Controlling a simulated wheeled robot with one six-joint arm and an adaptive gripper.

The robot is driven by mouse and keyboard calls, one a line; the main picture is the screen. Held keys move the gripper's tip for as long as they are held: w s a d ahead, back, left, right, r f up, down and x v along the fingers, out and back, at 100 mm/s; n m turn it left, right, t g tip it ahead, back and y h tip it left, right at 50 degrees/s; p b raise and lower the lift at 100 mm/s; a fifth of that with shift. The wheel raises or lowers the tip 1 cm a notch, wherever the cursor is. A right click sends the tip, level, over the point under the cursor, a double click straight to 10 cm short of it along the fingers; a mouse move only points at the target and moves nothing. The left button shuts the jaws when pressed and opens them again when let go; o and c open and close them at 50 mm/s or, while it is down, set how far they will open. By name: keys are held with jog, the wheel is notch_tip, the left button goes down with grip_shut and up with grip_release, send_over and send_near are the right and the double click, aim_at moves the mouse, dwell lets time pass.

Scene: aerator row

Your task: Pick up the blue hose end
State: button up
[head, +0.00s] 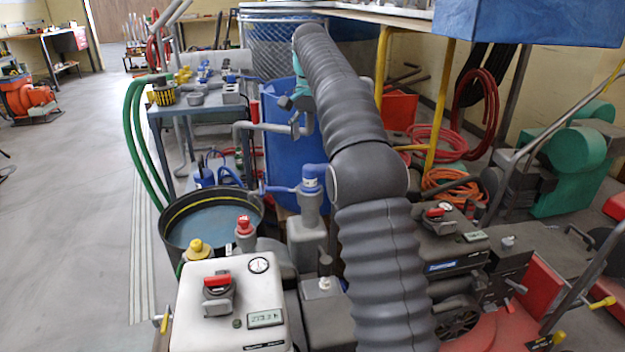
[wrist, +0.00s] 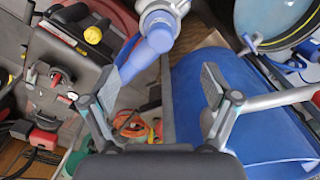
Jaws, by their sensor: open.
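A blue hose (head: 228,175) curls behind the round tub in the head view; its end is not clear to me. Blue pieces (wrist: 288,66) also show beside the tub in the wrist view. A blue-capped fitting with a blue lever (head: 311,178) stands upright just left of my arm's elbow. In the wrist view a similar blue fitting and lever (wrist: 155,40) lies beyond my fingertips, toward the upper middle. My gripper (wrist: 160,82) is open, with nothing between its fingers. In the head view my gripper (head: 296,118) is partly hidden by my arm, in front of a blue bin.
The blue bin (head: 283,165) stands beside the tub (head: 175,238). A grey pipe (head: 250,126) crosses near my gripper. A white machine (head: 230,310) with a red knob is in the foreground. Coiled red hoses (head: 440,143) lie behind my arm. Open floor is at left.

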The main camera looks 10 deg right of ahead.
aim_at(311, 178)
notch_tip(311, 178, down, 11)
jog(key=shift+f+b, duration=0.2)
jog(key=shift+b, duration=0.7)
jog(key=shift+s, duration=0.1)
jog(key=c, duration=1.5)
